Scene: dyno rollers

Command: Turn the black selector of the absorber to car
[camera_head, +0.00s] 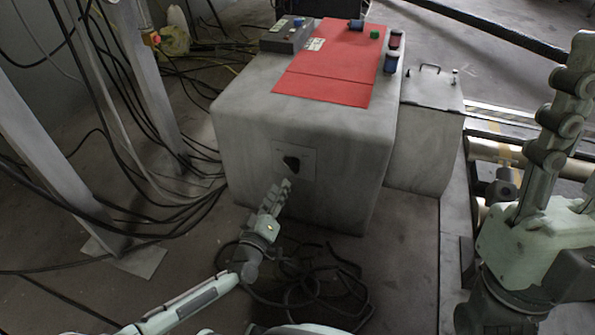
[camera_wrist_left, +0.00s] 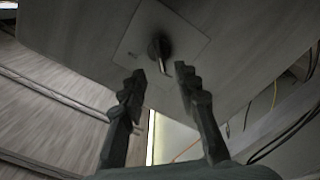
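The absorber (camera_head: 240,125) is a large grey box with a red top panel. Its black selector (camera_head: 291,163) sits on a pale square plate (camera_head: 308,155) on the front face. My left gripper (camera_head: 284,185) is just in front of and below the selector in the head view. In the left wrist view the selector (camera_wrist_left: 160,48) shows beyond the two fingertips (camera_wrist_left: 160,76), which are spread apart with nothing between them. The marks on the plate are too small to read. My right arm (camera_head: 550,165) rises at the right; its fingers are not visible.
A control box (camera_head: 288,36) and small coloured rollers or cans (camera_head: 391,62) stand on top of the absorber. Black cables (camera_head: 315,290) lie on the floor in front. Grey posts (camera_head: 65,120) with hanging cables stand at the left. A smaller grey box (camera_head: 425,140) adjoins at the right.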

